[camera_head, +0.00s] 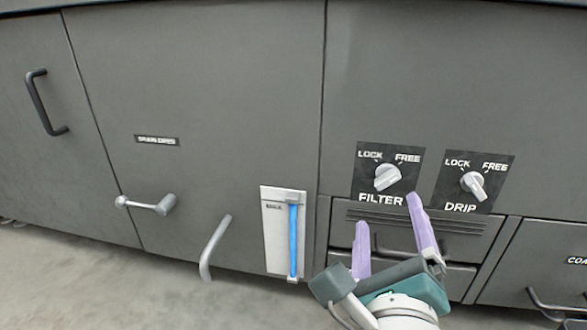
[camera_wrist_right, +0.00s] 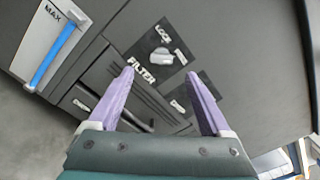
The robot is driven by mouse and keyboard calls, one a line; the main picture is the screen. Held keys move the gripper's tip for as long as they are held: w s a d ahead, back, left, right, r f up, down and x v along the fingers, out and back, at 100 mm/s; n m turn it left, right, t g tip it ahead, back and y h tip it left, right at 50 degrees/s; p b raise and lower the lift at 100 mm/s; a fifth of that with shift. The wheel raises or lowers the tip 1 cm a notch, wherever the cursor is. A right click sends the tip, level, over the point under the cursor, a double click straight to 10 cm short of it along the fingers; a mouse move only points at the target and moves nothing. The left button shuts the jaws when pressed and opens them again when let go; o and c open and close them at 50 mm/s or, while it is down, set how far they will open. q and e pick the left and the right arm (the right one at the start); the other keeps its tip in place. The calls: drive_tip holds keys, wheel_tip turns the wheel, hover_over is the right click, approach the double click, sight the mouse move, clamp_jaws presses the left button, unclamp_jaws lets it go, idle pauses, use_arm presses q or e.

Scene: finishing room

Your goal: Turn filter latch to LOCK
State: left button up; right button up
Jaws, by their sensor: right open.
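The filter latch (camera_head: 388,177) is a light grey knob on a black plate marked LOCK, FREE and FILTER. Its raised grip looks slanted up to the right, on the FREE side, though its exact pointing end is hard to tell. It also shows in the right wrist view (camera_wrist_right: 161,58). My right gripper (camera_head: 388,210) has two lilac fingers spread apart with nothing between them. It is below and in front of the latch, not touching it. In the wrist view the latch appears between the fingertips (camera_wrist_right: 160,72). My left gripper is not in view.
A similar DRIP knob (camera_head: 473,184) sits close on the right. A drawer handle (camera_head: 395,250) is behind my fingers. A gauge with a blue tube (camera_head: 293,240), a lever (camera_head: 150,205) and a bent grey pipe (camera_head: 213,248) are to the left. The panel's upper front is clear.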

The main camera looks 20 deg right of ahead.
sight(385, 180)
drive_tip(key=b+x, duration=0.3)
drive_tip(key=x, duration=0.5)
drive_tip(key=shift+w+d, duration=0.2)
drive_tip(key=shift+w+d+r, duration=0.1)
drive_tip(key=shift+w+d, duration=0.2)
drive_tip(key=shift+w, duration=0.05)
clamp_jaws()
